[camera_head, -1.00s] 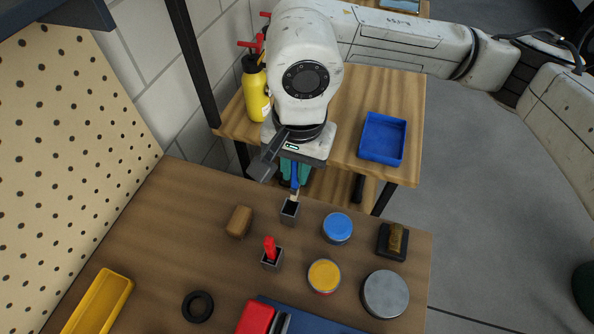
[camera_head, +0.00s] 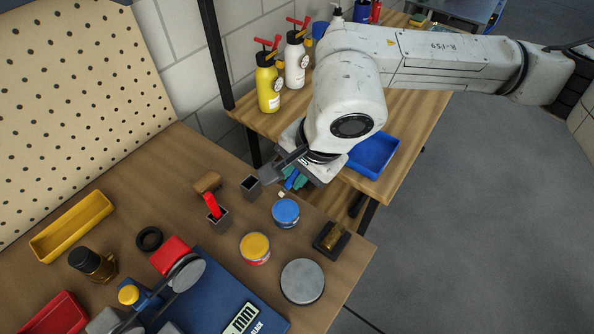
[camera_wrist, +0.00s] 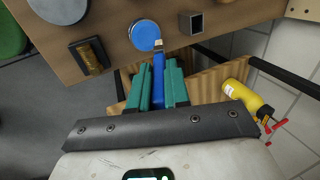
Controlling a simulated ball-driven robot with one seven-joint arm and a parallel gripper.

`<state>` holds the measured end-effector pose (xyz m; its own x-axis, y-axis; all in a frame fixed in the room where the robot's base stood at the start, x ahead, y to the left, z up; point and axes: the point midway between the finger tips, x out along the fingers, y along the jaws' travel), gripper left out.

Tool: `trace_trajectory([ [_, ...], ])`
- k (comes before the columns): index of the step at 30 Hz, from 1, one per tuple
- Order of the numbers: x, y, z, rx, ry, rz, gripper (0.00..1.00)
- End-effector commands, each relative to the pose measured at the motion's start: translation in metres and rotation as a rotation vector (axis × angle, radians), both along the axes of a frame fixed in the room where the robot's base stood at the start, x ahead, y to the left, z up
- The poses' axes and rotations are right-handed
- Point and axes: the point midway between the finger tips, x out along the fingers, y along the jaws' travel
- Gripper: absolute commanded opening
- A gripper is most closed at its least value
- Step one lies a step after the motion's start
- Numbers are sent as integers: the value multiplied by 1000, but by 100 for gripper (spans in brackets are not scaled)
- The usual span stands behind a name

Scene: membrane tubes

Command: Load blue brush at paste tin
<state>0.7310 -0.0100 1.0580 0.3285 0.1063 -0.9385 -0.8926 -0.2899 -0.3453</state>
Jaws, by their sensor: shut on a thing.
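My gripper (camera_head: 294,181) is shut on the blue brush (camera_wrist: 158,76), its teal fingers (camera_wrist: 159,84) on both sides of the handle. The pale bristle tip points away from the gripper and shows at the edge of the blue-topped tin (camera_head: 285,212) in the wrist view; whether it touches cannot be told. That tin also shows in the wrist view (camera_wrist: 144,34). A yellow-topped tin (camera_head: 255,248) and a grey-topped round tin (camera_head: 302,281) stand nearby; no label tells which is paste. The square dark holder (camera_head: 250,187) is empty.
A red-handled tool (camera_head: 212,205) stands in a second holder. A brown block (camera_head: 207,182) and a dark block with a brass piece (camera_head: 331,238) lie close by. A blue tray (camera_head: 373,154) and spray bottles (camera_head: 268,86) are on the back table.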

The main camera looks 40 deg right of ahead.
Motion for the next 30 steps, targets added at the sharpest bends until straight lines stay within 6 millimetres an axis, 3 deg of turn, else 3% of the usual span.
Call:
trace_trajectory([
  [15,0,0,-47,2,3,-1,0],
  [30,0,0,-58,-1,1,1,0],
])
